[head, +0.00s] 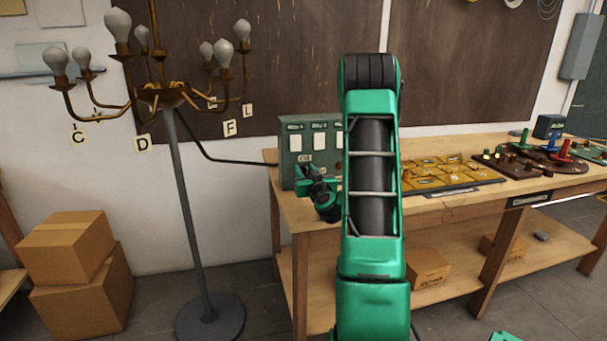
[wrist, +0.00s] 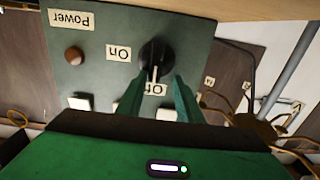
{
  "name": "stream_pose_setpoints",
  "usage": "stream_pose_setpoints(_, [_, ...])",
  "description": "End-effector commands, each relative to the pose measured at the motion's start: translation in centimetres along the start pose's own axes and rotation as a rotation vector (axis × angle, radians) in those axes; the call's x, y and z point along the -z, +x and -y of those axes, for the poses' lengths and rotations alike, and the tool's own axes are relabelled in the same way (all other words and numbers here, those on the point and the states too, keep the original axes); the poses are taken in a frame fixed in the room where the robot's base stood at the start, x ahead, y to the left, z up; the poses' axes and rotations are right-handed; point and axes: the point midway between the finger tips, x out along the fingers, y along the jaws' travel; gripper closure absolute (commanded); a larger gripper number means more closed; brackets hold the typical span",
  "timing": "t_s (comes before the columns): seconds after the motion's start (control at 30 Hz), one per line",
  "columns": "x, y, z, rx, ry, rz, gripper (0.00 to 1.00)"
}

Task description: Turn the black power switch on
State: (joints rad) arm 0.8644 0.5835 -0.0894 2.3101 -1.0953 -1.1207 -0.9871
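The black power switch (wrist: 156,54) is a round knob on the green control box (head: 291,180). In the wrist view the box appears upside down, with an "On" label (wrist: 118,53) left of the knob and an "Off" label (wrist: 154,88) below it. A pale mark on the knob points toward "Off". My gripper (wrist: 158,79) is open, its two green fingers spread on either side of the knob's lower part; I cannot tell whether they touch it. In the head view my gripper (head: 308,174) is at the box's front, and the switch is hidden there.
A round brown button or light (wrist: 73,56) sits beside the "Power" label (wrist: 71,20). The box stands on a wooden workbench (head: 455,208) with a yellow tile board (head: 440,172) to the right. A lamp with several bulbs (head: 163,95) stands left. Cardboard boxes (head: 68,247) are on the floor.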

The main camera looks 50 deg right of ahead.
Motion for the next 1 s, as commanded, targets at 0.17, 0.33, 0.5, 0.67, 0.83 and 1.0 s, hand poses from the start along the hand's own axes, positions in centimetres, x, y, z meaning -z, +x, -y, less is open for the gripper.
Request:
stream_pose_setpoints(0.17, [-0.01,-0.02,-0.76,-0.009,0.0,0.0,0.82])
stream_pose_setpoints(0.33, [-0.01,-0.03,-0.93,-0.01,0.001,0.0,1.0])
stream_pose_setpoints(0.5, [-0.04,-0.11,-0.58,-0.006,0.007,0.001,1.0])
stream_pose_setpoints(0.67, [-0.06,-0.03,-0.73,-0.005,0.042,0.001,1.0])
stream_pose_setpoints(0.83, [-0.1,0.0,-0.98,-0.004,0.128,0.001,1.0])
stream_pose_setpoints(1.0, [-0.17,0.01,-1.29,-0.003,0.266,0.001,1.0])
